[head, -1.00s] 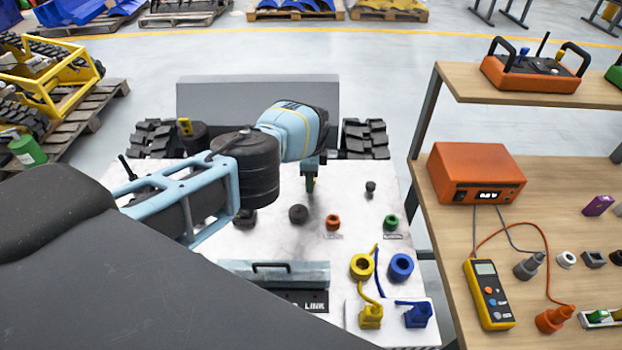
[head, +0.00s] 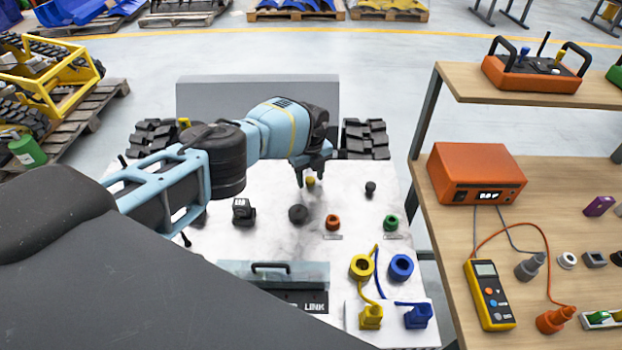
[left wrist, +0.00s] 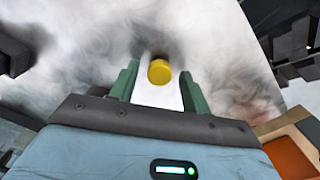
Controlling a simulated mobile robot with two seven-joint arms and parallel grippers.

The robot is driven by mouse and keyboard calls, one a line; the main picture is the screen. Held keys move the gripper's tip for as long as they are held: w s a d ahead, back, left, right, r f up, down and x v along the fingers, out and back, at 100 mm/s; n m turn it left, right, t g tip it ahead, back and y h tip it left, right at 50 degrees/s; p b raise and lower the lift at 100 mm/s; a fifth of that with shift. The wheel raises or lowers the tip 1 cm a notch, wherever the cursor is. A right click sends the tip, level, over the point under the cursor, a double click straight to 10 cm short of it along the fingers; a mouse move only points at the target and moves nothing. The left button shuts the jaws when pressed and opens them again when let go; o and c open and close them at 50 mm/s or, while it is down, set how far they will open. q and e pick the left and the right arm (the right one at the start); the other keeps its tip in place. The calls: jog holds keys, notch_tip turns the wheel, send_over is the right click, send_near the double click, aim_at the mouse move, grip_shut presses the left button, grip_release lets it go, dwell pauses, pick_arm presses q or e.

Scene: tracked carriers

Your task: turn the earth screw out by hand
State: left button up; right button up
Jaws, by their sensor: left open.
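The yellow-headed knob (head: 310,183), the likely earth screw, stands on the white deck of the tracked carrier. In the left wrist view the round yellow head (left wrist: 159,71) shows between the tips of the two green fingers, with a gap on each side. My left gripper (head: 311,175) is open just above and around the knob, pointing down. Whether the fingertips reach below the head cannot be told. The knob's shank and thread are hidden. My right gripper is out of view.
On the white deck (head: 355,205) stand a black knob (head: 298,214), an orange ring (head: 333,222), a green one (head: 391,222) and a black connector (head: 243,211). A wooden bench (head: 545,215) stands at right.

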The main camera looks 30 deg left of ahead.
pick_arm(q)
jog(key=m, duration=0.5)
jog(key=shift+s+f+b, duration=0.1)
jog(key=shift+f+b, duration=0.15)
jog(key=shift+b, duration=0.05)
jog(key=m, duration=0.2)
jog(key=shift+m, duration=0.4)
jog(key=shift+r+m, duration=0.15)
jog(key=shift+m, duration=0.15)
jog(key=m+b, duration=0.1)
jog(key=m, duration=0.4)
jog(key=shift+f, duration=0.2)
jog(key=m+b, duration=0.1)
jog(key=m, duration=0.2)
jog(key=shift+r+m, duration=0.15)
jog(key=shift+m, duration=0.65)
jog(key=shift+r, duration=0.1)
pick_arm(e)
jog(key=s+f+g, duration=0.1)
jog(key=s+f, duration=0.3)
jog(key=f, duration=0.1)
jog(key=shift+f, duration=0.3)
